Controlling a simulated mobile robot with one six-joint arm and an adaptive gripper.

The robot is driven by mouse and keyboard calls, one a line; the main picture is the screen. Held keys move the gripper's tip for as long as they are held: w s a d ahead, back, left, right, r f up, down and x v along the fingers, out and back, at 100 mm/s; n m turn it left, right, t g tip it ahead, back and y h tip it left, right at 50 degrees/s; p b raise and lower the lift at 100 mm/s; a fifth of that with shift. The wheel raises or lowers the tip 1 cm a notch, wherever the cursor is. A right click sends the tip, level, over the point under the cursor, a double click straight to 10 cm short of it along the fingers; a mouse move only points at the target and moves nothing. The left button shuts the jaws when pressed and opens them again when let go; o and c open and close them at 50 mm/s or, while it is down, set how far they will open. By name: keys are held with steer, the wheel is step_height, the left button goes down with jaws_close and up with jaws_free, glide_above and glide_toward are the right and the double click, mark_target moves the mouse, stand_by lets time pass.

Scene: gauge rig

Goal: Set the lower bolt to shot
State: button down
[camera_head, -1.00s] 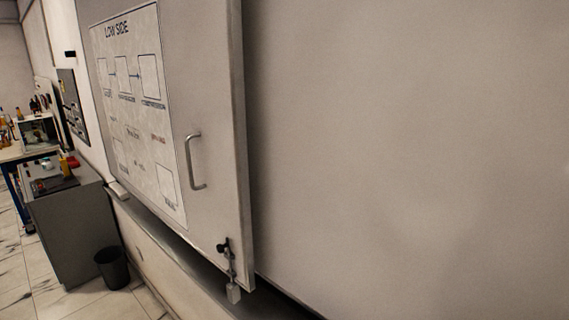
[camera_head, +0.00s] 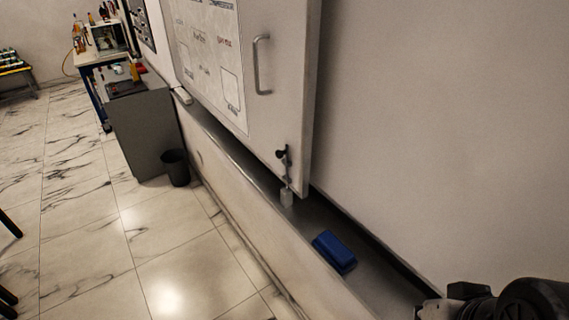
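A small bolt (camera_head: 284,155) with a dark knob sits near the lower right corner of a sliding white panel (camera_head: 283,110). A pale tag or block (camera_head: 286,196) hangs at its lower end, close above the ledge. The bolt is too small here to tell its setting. A dark part of my arm shows at the bottom right corner, well to the right of the bolt. My gripper's fingers are not in view.
A grey ledge (camera_head: 318,222) runs below the panel and holds a blue block (camera_head: 334,252). The panel has a metal handle (camera_head: 262,64). A grey cabinet (camera_head: 150,130) and a black bin (camera_head: 175,167) stand at left. The marble floor (camera_head: 110,240) is clear in front.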

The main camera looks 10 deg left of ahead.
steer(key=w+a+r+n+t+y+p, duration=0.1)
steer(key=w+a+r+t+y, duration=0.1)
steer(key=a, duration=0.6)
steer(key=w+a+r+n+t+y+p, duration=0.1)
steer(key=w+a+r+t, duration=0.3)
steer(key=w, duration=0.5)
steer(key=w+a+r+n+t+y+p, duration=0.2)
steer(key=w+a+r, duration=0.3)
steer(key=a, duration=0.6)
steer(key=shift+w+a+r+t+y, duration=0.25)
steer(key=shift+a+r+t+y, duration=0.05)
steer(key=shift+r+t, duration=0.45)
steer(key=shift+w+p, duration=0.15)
steer(key=shift+p, duration=0.3)
